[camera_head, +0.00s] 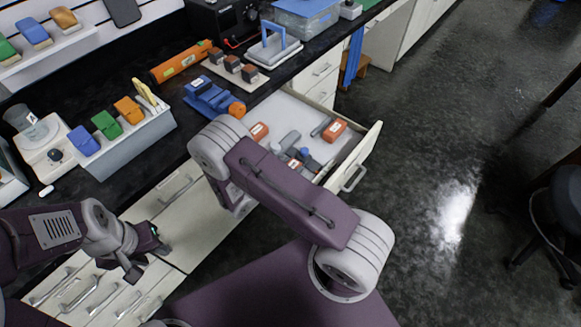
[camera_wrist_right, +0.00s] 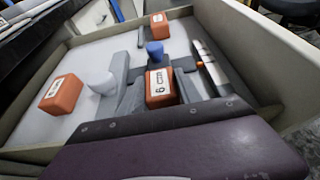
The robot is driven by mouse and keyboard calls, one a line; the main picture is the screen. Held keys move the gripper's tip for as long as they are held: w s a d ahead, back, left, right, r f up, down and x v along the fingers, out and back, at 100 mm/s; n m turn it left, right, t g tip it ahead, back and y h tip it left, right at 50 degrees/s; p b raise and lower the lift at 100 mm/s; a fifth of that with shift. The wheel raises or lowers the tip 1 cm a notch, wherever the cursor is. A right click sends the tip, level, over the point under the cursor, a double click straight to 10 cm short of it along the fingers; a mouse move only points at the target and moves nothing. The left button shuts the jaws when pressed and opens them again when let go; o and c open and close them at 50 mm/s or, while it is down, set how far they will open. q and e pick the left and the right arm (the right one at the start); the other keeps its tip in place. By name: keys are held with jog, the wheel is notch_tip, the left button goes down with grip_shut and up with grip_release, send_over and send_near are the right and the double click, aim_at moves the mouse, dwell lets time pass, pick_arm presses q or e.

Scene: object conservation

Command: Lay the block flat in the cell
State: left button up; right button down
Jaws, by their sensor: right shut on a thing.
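An orange block with a white label (camera_wrist_right: 160,88) is between the dark fingers of my right gripper (camera_wrist_right: 158,95) in the right wrist view, low over or in the drawer; I cannot tell whether it touches the floor. The open drawer (camera_head: 359,152) has a pale floor and grey divider pieces (camera_wrist_right: 116,72). My left gripper (camera_head: 146,256) is open and empty, in front of the closed cabinet drawers. I cannot make out the cell's exact outline.
Two other orange blocks (camera_wrist_right: 62,95) (camera_wrist_right: 159,25) lie in the drawer, with a blue cylinder (camera_wrist_right: 155,53), a white cylinder (camera_wrist_right: 102,84) and a slim metallic piece (camera_wrist_right: 211,68). The dark counter (camera_head: 128,72) beside the drawer holds a rack of coloured blocks (camera_head: 130,140) and a blue-orange tool (camera_head: 213,97).

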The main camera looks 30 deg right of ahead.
jog(key=c, duration=0.8)
grip_release()
jog(key=shift+f, duration=0.1)
jog(key=shift+c, duration=0.2)
jog(key=shift+r, duration=0.3)
jog(key=v, duration=1.2)
jog(key=s+d+r+m+g+y, duration=0.2)
jog(key=s+d+m+g+y, duration=0.25)
jog(key=s+m+g, duration=0.45)
jog(key=r+m+t+y, duration=0.1)
jog(key=m+y, duration=0.1)
jog(key=m, duration=0.2)
jog(key=a+r+m+t+y, duration=0.1)
jog(key=m+t+y, duration=0.1)
jog(key=m, duration=0.3)
jog(key=r+m+t+y, duration=0.2)
jog(key=m+y, duration=0.2)
jog(key=m, duration=0.1)
jog(key=shift+w+a+r, duration=0.1)
jog(key=shift+w+a, duration=0.1)
jog(key=shift+a, duration=0.2)
